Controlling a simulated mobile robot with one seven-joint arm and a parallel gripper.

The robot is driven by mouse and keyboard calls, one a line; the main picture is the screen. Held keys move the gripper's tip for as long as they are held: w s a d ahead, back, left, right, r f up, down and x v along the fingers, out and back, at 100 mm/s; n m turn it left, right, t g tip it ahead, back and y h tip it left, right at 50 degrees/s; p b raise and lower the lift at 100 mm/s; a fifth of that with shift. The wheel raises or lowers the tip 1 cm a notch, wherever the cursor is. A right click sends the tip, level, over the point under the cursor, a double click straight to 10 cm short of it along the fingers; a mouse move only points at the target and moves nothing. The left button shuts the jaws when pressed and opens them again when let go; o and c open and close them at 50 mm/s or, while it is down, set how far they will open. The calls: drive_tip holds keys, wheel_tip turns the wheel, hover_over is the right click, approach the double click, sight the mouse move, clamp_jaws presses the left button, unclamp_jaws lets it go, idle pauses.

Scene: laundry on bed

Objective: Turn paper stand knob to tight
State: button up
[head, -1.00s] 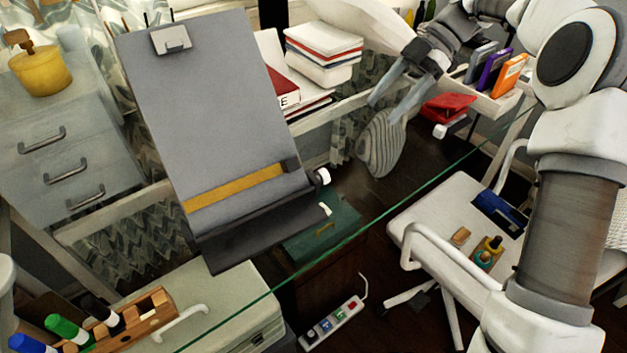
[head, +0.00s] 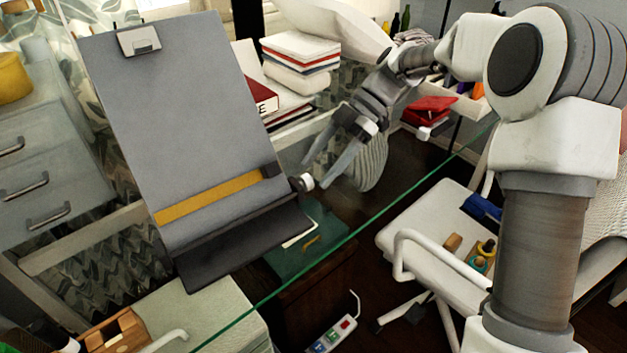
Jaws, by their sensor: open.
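The grey paper stand (head: 180,120) leans tilted on the left, with a clip at its top, a yellow strip across its lower part and a dark ledge at the bottom. Its small white knob (head: 306,182) sticks out from the right side at the end of the yellow strip. My gripper (head: 313,176) comes in from the upper right with its fingers apart. The fingertips are right by the knob, seemingly on either side of it. I cannot tell whether either finger touches it.
A glass edge (head: 385,213) runs diagonally below the stand. Stacked books (head: 300,62) stand behind the stand. A striped round object (head: 371,163) is behind my gripper. A white chair (head: 425,225) with small items is at the lower right.

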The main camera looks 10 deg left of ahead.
sight(304, 183)
drive_tip(key=shift+x, duration=1.25)
clamp_jaws()
